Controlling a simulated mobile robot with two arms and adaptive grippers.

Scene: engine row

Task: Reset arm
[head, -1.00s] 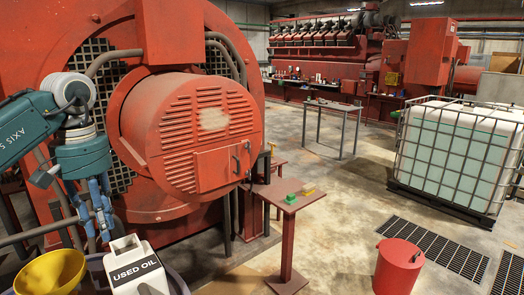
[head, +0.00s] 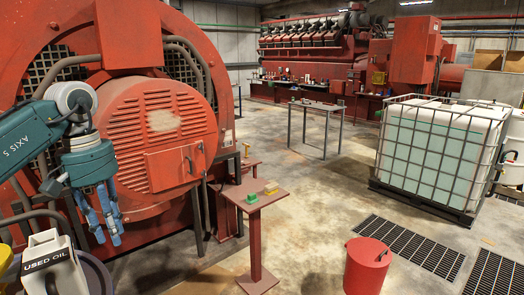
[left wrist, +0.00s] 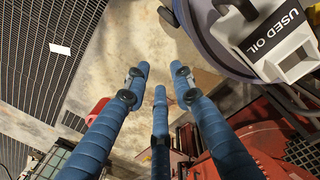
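My left arm comes in from the left in the head view. Its gripper (head: 104,222) has blue wrapped fingers and hangs pointing down, beside the large red machine. In the left wrist view the gripper's fingers (left wrist: 158,90) are spread apart with nothing between them; bare floor shows past the tips. The used oil container (head: 50,268), white with a black label, is at the lower left, below and left of the gripper and apart from it. It also shows at the upper right of the left wrist view (left wrist: 275,45). My right gripper is in neither view.
The red machine (head: 150,130) fills the left side. A small red stand (head: 254,205) holds a green and a yellow item. A red bin (head: 368,268), floor grates (head: 410,245) and a caged white tank (head: 440,155) are at right. Floor between is open.

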